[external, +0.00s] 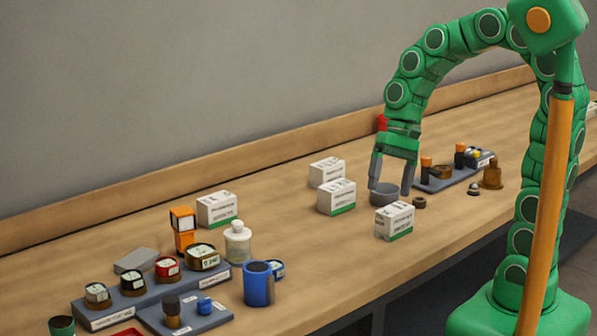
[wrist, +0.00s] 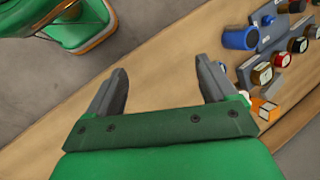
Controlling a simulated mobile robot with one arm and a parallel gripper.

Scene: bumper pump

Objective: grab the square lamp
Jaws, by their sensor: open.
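The square lamp (external: 183,229) is orange with a square, pale-faced head. It stands on the bench at the left of the external view, behind a white-lidded jar. In the wrist view the orange lamp (wrist: 266,108) shows at the right, partly hidden beside my right finger. My gripper (external: 391,182) is open and points down above the bench, well to the right of the lamp. Its fingers also show in the wrist view (wrist: 162,80), with only bare bench and floor seen between them.
A grey bowl (external: 384,193) lies by my fingertips; I cannot tell if they touch. Several white boxes (external: 337,196) stand between my gripper and the lamp. A wall runs behind.

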